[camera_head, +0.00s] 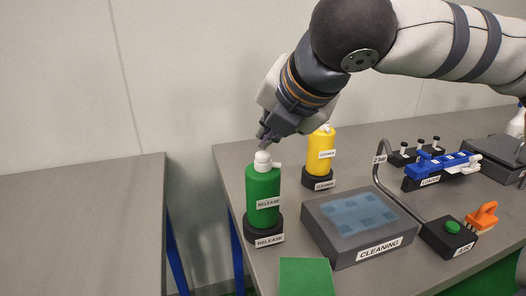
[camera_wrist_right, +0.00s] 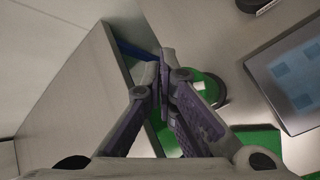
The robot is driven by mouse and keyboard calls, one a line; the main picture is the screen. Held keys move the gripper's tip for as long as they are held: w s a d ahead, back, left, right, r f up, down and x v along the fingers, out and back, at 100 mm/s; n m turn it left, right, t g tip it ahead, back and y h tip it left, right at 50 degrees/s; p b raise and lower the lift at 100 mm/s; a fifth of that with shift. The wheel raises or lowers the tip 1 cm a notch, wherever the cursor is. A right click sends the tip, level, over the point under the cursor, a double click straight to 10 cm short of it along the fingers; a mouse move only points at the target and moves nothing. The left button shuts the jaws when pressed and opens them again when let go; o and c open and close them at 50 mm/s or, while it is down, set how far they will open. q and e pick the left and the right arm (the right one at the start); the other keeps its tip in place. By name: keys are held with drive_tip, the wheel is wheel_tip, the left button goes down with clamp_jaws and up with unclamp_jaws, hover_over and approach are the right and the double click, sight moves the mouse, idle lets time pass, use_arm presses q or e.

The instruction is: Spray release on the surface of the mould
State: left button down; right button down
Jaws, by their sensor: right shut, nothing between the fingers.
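The green release bottle (camera_head: 263,196) stands upright in a black holder labelled RELEASE near the table's left edge, with a white pump head (camera_head: 263,162) on top. My right gripper (camera_head: 264,138) is shut and empty, its fingertips just above the pump head; I cannot tell whether they touch it. In the right wrist view the shut fingers (camera_wrist_right: 163,62) cover part of the green bottle (camera_wrist_right: 206,88). No thing marked as the mould can be made out. My left gripper is not in view.
A yellow cleaner bottle (camera_head: 320,155) stands behind the green one. A grey CLEANING box (camera_head: 340,244) with a blue top is to its right. A bent air pipe (camera_head: 380,172), a green button (camera_head: 452,227), an orange brush (camera_head: 482,217) and a blue loader (camera_head: 440,163) lie further right.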

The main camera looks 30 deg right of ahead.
sight(268, 153)
drive_tip(key=shift+f, duration=0.55)
idle(0.4)
drive_tip(key=shift+r, duration=0.6)
wheel_tip(268, 153, up, 6)
idle(0.8)
